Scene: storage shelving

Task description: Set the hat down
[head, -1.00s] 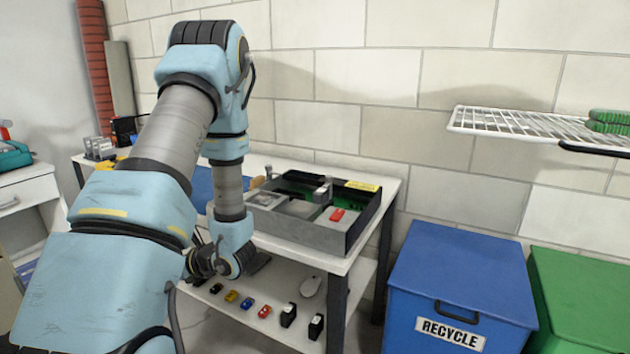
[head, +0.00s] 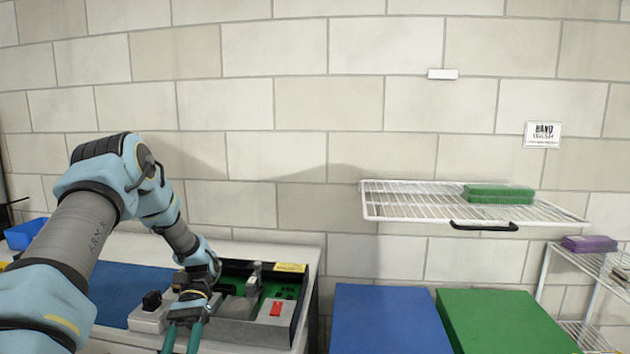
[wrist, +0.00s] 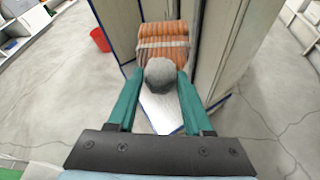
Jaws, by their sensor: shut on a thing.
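A grey, rounded thing that looks like the hat (wrist: 160,74) is between the tips of my gripper's teal fingers in the wrist view. My gripper (wrist: 158,88) is shut on it. In the head view my gripper (head: 183,338) hangs with its fingers pointing down, in front of the workbench, and is cut off by the bottom edge. The hat does not show in the head view.
A dark open box (head: 302,290) and a blue mat (head: 110,292) are on the workbench. Blue (head: 388,315) and green (head: 505,320) bins stand to the right. A wire shelf (head: 400,200) holds green items. An orange ribbed bundle (wrist: 162,38) lies beyond the hat.

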